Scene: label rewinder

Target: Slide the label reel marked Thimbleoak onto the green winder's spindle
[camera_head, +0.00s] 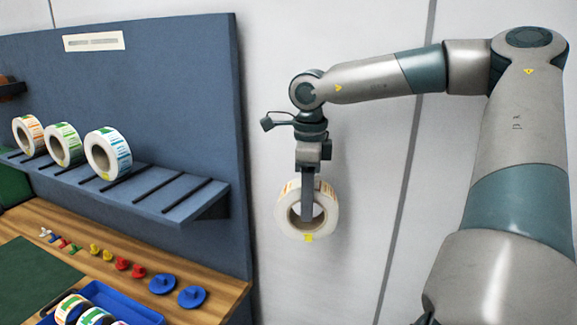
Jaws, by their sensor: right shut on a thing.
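My right gripper (307,218) is shut on a white label reel (326,205) with orange-yellow print and a yellow tab at its bottom. The reel hangs in the air right of the bench, in front of the pale wall, with its hole facing the camera. One finger shows across the hole. I cannot read a name on this reel. No winder spindle can be made out; only dark green surfaces show at the left edge. My left gripper is not in view.
A blue rack shelf (215,196) holds three reels (98,158) and has empty slots at right. The wooden bench (215,278) carries small coloured knobs, two blue discs (191,297) and a blue tray (140,309) with more reels. A blue panel (170,90) stands behind.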

